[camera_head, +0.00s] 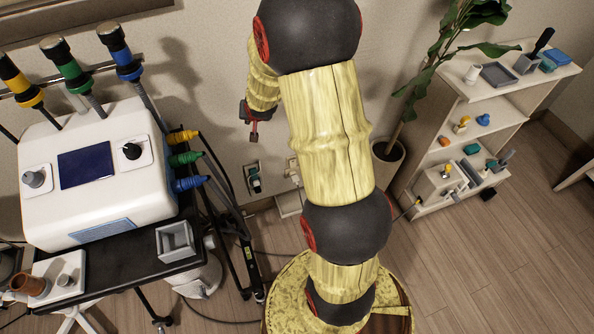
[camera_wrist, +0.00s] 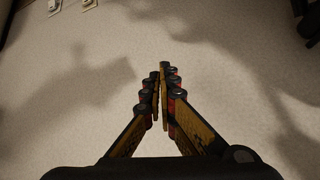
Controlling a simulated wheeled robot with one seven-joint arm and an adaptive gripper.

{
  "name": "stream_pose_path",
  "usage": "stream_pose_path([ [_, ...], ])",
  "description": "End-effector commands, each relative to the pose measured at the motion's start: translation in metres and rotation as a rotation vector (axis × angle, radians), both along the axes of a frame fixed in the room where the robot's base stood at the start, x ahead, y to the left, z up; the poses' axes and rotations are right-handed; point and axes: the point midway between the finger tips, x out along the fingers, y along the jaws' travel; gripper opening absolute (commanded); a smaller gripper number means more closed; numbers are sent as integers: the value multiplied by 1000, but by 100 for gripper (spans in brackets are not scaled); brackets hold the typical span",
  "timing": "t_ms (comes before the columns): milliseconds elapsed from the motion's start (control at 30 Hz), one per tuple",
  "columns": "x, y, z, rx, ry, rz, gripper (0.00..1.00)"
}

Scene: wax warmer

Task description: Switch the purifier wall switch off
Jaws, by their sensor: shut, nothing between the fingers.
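My gripper (camera_head: 253,131) is shut and empty in front of the bare wall, above the wall plates in the head view. In the wrist view its fingertips (camera_wrist: 164,70) are together, with only plain wall around them. A wall plate (camera_head: 252,178) with a dark and teal fitting is below the gripper. A second pale fitting (camera_head: 293,169) is to its right, beside my arm, which partly hides it. Two small wall plates, one at left (camera_wrist: 54,6) and one at right (camera_wrist: 88,4), show at the wrist view's top edge. I cannot tell which is the purifier switch.
A white machine (camera_head: 95,175) with colored plugs stands on a black cart at the left. A potted plant (camera_head: 388,152) and a white shelf (camera_head: 470,135) with small items stand at the right. Cables hang near the plates. The wall around my gripper is clear.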

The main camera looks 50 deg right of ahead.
Motion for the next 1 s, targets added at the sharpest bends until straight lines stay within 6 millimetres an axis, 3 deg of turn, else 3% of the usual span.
stream_pose_path([
  [33,1,-14,-23,15,-5,-27,0],
  [267,2,-68,-109,80,-78,-145,0],
  [500,-15,-111,-203,166,-174,-270,0],
  [800,-53,-142,-307,316,-377,-450,0],
  [1000,-89,-145,-364,446,-557,-575,0],
])
